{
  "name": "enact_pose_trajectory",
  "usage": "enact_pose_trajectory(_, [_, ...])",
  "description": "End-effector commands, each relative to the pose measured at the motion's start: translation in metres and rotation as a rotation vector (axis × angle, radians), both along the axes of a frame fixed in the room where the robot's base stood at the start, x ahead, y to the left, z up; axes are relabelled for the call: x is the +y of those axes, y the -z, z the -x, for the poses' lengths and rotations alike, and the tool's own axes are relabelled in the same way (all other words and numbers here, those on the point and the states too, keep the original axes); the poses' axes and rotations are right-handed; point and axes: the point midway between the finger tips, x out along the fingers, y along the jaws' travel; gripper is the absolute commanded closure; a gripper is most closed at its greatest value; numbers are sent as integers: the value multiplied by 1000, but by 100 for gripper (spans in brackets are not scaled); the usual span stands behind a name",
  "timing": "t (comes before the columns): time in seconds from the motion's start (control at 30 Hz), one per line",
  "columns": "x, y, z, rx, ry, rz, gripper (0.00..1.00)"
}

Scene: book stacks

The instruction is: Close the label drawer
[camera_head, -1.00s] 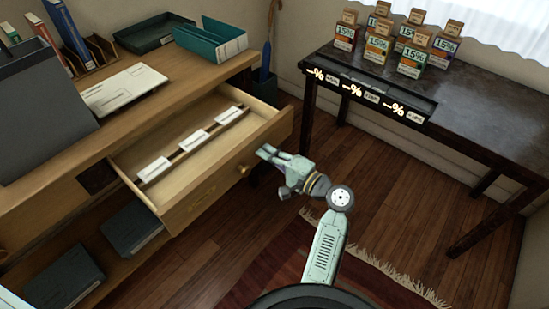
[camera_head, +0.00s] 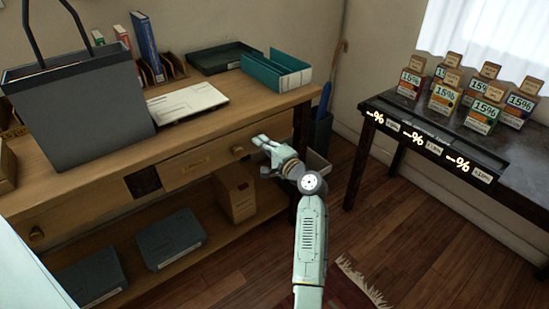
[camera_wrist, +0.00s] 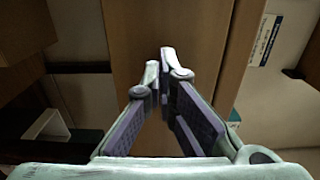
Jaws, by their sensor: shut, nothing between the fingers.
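The label drawer (camera_head: 208,163) is in the wooden desk in the head view. Its front looks flush with the desk face, with a round knob (camera_head: 238,151) towards the right and a small plate in the middle. Its inside and the white labels are hidden. My gripper (camera_head: 259,141) is just right of the knob, at the drawer's right end, pointing at the desk. Its fingers are shut and empty. In the wrist view my gripper's fingertips (camera_wrist: 160,60) point at a brown wooden panel (camera_wrist: 180,25). I cannot tell whether they touch it.
The desk top (camera_head: 190,120) carries a grey bag (camera_head: 80,110), a white folder, a teal binder (camera_head: 277,72) and a dark tray. A box (camera_head: 236,192) and dark binders lie on the shelf below. A dark table (camera_head: 430,130) with several small cartons stands right.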

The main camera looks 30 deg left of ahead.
Motion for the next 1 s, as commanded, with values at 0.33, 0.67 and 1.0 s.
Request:
enact_pose_trajectory(0.33, [29, 0, -11, 1, 0, 0, 100])
enact_pose_trajectory(0.67, [31, -2, -12, -2, 2, -2, 100])
enact_pose_trajectory(1.0, [30, -3, -12, -3, 2, -3, 100])
